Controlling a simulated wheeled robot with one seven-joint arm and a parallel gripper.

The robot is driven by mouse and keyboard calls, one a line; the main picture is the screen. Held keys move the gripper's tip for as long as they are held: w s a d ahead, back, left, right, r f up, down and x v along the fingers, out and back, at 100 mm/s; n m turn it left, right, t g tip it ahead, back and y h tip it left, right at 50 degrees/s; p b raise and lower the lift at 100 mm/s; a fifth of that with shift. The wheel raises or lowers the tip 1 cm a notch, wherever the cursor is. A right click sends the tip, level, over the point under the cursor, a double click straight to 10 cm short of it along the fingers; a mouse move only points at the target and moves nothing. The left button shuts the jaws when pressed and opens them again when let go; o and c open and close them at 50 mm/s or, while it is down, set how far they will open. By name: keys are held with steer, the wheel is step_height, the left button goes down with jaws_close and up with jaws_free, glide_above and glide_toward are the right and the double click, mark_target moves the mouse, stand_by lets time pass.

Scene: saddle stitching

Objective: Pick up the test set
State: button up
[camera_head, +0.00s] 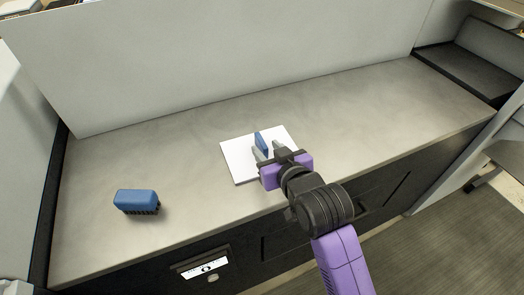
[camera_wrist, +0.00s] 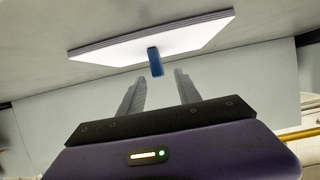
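A white stack of sheets (camera_head: 236,164) lies flat on the grey counter; its layered edge shows in the wrist view (camera_wrist: 100,55). I take it to be the test set, though no label shows. A small blue upright piece (camera_head: 261,142) stands on the stack, and it also shows in the wrist view (camera_wrist: 155,62). My gripper (camera_head: 269,150) is over the near part of the stack, its fingers apart with nothing held. I cannot tell whether a finger touches anything.
A blue block with a dark bristly underside (camera_head: 136,201) sits on the left of the counter (camera_head: 190,140). A grey panel (camera_head: 220,50) rises along the back. The counter is clear right of the stack and between stack and block. Dark drawers are below the front edge.

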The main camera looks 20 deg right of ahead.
mark_target(264, 144)
steer(key=shift+p+x, duration=0.4)
steer(key=shift+x, duration=2.3)
steer(key=shift+d, duration=0.15)
jaws_close()
steer(key=shift+r, duration=0.1)
